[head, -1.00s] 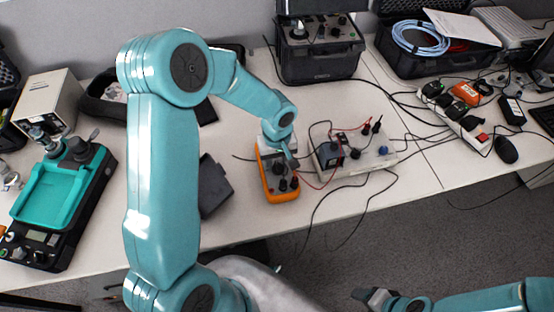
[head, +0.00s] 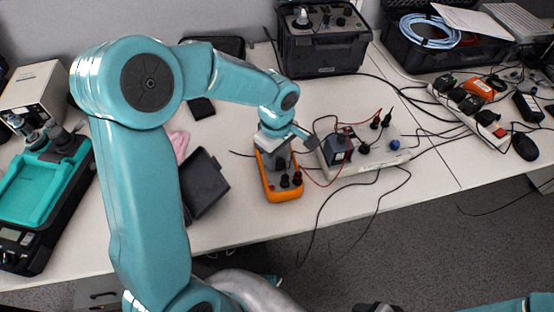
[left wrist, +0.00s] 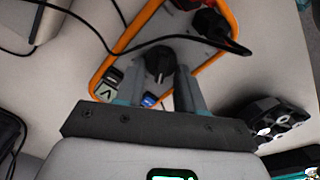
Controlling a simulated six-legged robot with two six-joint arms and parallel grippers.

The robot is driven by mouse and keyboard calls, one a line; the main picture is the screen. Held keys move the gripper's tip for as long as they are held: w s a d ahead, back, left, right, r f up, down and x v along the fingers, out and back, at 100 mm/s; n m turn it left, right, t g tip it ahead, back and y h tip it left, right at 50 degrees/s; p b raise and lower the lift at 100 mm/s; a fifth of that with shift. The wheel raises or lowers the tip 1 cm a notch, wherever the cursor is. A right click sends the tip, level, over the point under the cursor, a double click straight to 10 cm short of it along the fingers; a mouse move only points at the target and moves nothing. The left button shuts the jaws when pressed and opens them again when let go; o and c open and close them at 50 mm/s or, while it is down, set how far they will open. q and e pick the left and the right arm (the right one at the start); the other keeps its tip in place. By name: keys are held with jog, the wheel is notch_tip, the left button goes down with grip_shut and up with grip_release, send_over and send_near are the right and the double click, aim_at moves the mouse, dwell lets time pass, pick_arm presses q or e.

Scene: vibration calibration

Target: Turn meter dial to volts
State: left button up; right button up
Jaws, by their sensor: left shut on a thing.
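The orange multimeter (head: 270,192) lies on the white table near its front edge, with black leads plugged into its near end. It also shows in the left wrist view (left wrist: 226,14). My left gripper (head: 282,158) is over the meter's far half. In the left wrist view my left gripper (left wrist: 160,82) has its fingers on either side of the black dial (left wrist: 158,60) and is shut on it. A tile marked "V" (left wrist: 106,92) and a blue tile (left wrist: 149,100) lie by the meter's edge there. The dial's pointing direction is unclear. Only a dark bit of my right gripper (head: 372,308) shows at the bottom edge.
A white board (head: 372,158) with knobs and red and black leads stands just right of the meter. A dark folded case (head: 203,183) lies to its left. A power strip (head: 470,112) is at the right, and a black instrument case (head: 322,55) behind.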

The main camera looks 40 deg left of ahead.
pick_arm(q)
jog(key=shift+n+b, duration=0.4)
jog(key=shift+n, duration=0.1)
jog(key=o, duration=1)
notch_tip(320, 180, up, 16)
jog(key=shift+r+p, duration=0.2)
jog(key=shift+p, duration=1)
jog(key=shift+s, duration=0.1)
